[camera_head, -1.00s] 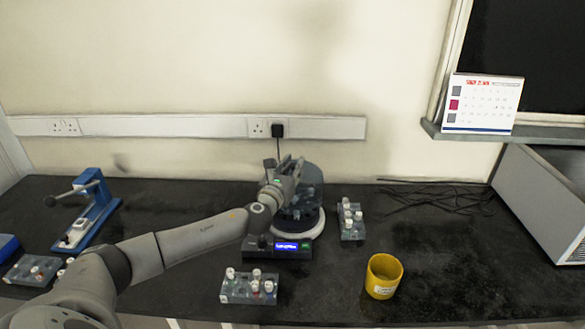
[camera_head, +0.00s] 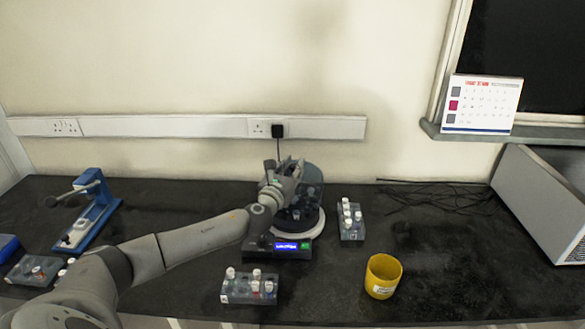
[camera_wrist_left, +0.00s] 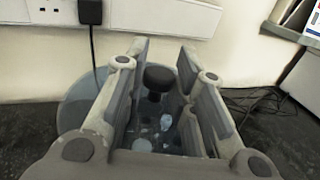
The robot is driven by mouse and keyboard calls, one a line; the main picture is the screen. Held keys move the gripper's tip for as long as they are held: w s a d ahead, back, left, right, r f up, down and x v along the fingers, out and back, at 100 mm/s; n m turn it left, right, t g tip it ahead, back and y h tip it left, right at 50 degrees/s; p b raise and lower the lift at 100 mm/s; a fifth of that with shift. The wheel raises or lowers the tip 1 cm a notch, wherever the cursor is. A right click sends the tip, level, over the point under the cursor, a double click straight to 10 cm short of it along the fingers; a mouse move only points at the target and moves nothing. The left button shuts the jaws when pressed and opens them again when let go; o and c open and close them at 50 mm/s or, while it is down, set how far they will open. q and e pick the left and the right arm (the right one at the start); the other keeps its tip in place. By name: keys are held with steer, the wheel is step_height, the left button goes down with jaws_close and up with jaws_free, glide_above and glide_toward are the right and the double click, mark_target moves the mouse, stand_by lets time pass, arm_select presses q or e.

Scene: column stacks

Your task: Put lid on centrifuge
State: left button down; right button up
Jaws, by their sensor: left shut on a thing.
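The centrifuge (camera_head: 298,234) stands on the black bench, with a pale round rim and a lit blue display on its front. My left gripper (camera_head: 287,165) reaches over from the left and partly hides lid and centrifuge. In the left wrist view, my left gripper (camera_wrist_left: 164,55) is shut on the lid, its fingers on either side of the dark knob (camera_wrist_left: 158,77). My right gripper is out of view.
Tube racks stand right of the centrifuge (camera_head: 351,226), in front of it (camera_head: 249,291) and at far left (camera_head: 30,272). A yellow cup (camera_head: 383,276) is at front right. A blue press-like device (camera_head: 90,215) stands left. Cables (camera_head: 440,198) lie at back right.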

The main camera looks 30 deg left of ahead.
arm_select(q)
steer(key=shift+f, duration=0.4)
stand_by(0.3)
stand_by(0.4)
steer(key=shift+f+b, duration=0.25)
steer(key=shift+b, duration=0.2)
steer(key=shift+f+b, duration=2.4)
steer(key=shift+f, duration=0.6)
steer(key=shift+f, duration=0.2)
steer(key=c, duration=1.1)
jaws_free()
